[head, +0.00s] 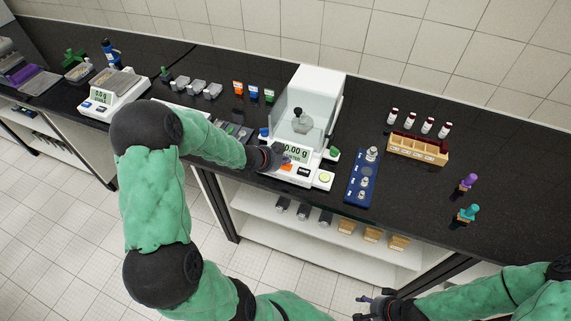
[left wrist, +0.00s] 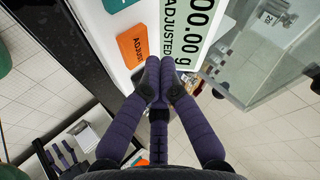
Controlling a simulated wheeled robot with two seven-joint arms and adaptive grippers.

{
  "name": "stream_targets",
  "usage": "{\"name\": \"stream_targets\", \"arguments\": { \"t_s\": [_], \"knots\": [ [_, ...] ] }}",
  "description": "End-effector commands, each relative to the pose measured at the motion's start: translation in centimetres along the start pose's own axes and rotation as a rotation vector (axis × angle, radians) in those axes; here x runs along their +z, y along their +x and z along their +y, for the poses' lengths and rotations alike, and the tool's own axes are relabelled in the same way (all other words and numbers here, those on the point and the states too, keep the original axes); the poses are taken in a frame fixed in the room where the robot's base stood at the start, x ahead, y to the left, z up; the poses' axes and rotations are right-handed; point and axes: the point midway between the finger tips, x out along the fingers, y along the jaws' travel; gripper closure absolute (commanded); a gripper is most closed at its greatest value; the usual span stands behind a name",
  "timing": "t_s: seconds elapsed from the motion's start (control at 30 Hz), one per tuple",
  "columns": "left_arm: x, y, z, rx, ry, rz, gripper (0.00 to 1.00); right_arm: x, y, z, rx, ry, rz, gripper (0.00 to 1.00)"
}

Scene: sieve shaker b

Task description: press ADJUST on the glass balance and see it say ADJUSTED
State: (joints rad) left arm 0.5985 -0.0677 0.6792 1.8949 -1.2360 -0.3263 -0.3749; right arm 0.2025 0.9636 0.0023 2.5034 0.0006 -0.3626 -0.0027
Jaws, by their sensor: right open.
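The glass balance (head: 318,110) is a white unit with a clear draft shield at the counter's middle; a grey weight (head: 300,120) stands inside. In the left wrist view its green display (left wrist: 188,38) reads 00.00 g with the word ADJUSTED. The orange ADJUST button (left wrist: 134,45) lies left of the display. My left gripper (left wrist: 154,82) is shut and empty, fingertips together just below the button and display; I cannot tell whether they touch the panel. In the head view my left gripper (head: 282,158) is over the balance's front. My right gripper (head: 366,306) is open, low in front of the counter.
A second balance (head: 113,96) stands at the left. A purple stopper (head: 468,182) and a teal one (head: 467,214) are at the right.

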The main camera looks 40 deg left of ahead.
Motion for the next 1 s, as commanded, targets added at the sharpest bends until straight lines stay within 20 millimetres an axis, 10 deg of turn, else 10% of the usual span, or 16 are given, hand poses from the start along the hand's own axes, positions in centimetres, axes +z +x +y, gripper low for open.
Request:
{"name": "stream_targets", "arguments": {
  "t_s": [1.0],
  "knots": [
    [-2.5, -3.5, -2.5, 0.001, 0.000, 0.000, 1.00, 0.2, -4.6, -1.6, 0.000, 0.000, 0.000, 0.46]
  ]
}}
